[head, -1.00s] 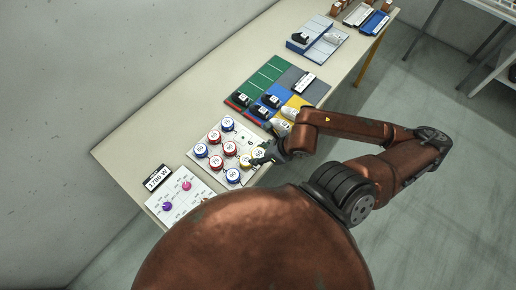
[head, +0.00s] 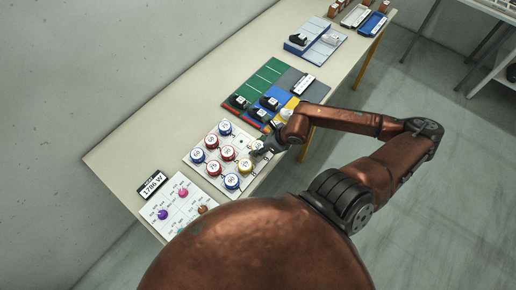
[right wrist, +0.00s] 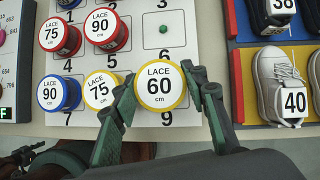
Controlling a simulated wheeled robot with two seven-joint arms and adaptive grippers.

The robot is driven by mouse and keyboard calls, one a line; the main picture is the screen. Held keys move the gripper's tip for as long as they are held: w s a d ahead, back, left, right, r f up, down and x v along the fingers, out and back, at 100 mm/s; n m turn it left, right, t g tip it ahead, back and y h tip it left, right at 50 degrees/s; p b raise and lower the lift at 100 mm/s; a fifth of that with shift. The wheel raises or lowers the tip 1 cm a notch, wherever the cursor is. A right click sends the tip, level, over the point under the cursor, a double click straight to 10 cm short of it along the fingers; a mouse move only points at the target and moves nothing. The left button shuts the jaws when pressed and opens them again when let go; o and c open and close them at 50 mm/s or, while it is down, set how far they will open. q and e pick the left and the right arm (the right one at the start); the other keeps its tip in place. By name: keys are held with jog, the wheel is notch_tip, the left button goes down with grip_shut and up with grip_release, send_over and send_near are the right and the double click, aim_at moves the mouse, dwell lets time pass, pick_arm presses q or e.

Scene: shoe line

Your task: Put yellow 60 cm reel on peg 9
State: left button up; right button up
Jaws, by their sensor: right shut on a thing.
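The yellow-rimmed 60 cm reel (right wrist: 160,87) sits between the fingers of my right gripper (right wrist: 163,92), which is shut on it. Its printed face is towards the wrist camera. It covers the spot just above the printed 9 on the white peg board (right wrist: 186,60), so peg 9 is hidden. It looks larger than the neighbouring reels; I cannot tell whether it touches the peg. In the head view my right gripper (head: 262,150) is at the board's right edge, with the reel (head: 256,145) partly covered. My left gripper is not in view.
A yellow 75 cm reel (right wrist: 99,90) stands close beside my left-hand finger, and a blue 90 cm reel (right wrist: 57,93) farther left. Peg 6 (right wrist: 163,29) is bare. A grey shoe (right wrist: 281,85) lies on the mat to the right. More red and blue reels fill the board.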

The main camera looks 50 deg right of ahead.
jog(key=shift+f, duration=0.85)
jog(key=shift+f+b, duration=0.35)
jog(key=shift+f, duration=0.15)
jog(key=o, duration=0.9)
jog(key=shift+c, duration=0.2)
jog(key=shift+r, duration=0.3)
jog(key=p+v, duration=0.3)
jog(key=v, duration=0.9)
jog(key=shift+r, duration=0.3)
